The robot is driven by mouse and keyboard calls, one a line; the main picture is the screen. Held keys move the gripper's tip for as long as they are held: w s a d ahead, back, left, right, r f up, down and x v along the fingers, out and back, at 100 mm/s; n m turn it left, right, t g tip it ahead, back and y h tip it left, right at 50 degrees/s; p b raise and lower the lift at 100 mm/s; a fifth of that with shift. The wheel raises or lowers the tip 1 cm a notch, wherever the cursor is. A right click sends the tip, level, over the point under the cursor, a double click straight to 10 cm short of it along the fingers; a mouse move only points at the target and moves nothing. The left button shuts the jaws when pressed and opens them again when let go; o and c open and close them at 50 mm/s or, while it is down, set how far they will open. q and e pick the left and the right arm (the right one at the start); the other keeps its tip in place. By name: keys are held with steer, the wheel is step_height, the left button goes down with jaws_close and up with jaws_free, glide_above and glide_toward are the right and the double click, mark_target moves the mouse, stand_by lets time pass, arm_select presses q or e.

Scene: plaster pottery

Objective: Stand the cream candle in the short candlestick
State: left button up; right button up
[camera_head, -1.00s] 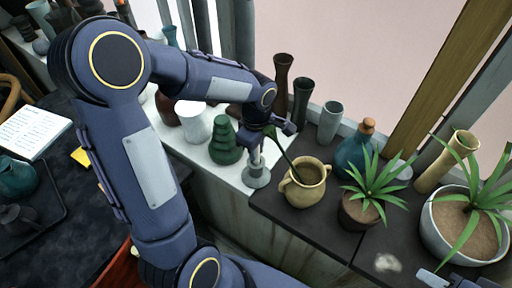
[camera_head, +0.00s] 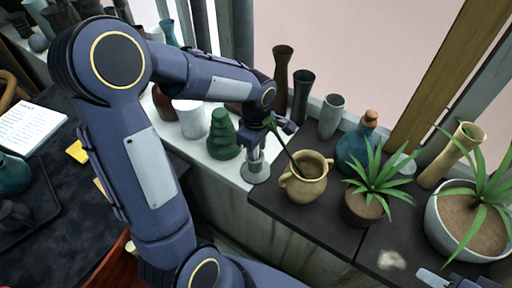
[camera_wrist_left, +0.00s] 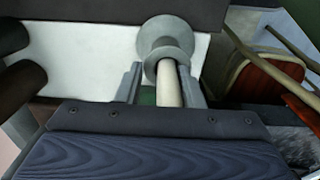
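The cream candle (camera_wrist_left: 168,88) lies between the two fingers of my left gripper (camera_wrist_left: 165,90) in the left wrist view. A gap shows between the left finger and the candle, so the gripper looks open around it. The candle's lower end meets the cup of the short grey candlestick (camera_wrist_left: 165,38) and appears to be in it. In the head view the candlestick (camera_head: 256,172) stands upright on the white sill, with a short pale length of candle (camera_head: 256,153) above it, under my left gripper (camera_head: 270,132). The candle's top is hidden. Part of my right gripper (camera_head: 432,279) shows at the bottom right.
A green ribbed vase (camera_head: 223,140) stands close left of the candlestick. A two-handled tan pot (camera_head: 304,182) stands close right, with a dark green stem leaning from it. Tall dark vases (camera_head: 301,95) and a teal bottle (camera_head: 356,150) stand behind. Potted plants fill the right.

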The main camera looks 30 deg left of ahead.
arm_select(q)
steer(key=shift+s+f, duration=0.4)
steer(key=shift+s, duration=0.15)
steer(key=r, duration=0.8)
steer(key=shift+w+r+p, duration=0.3)
steer(key=shift+w, duration=0.1)
steer(key=shift+r, duration=0.1)
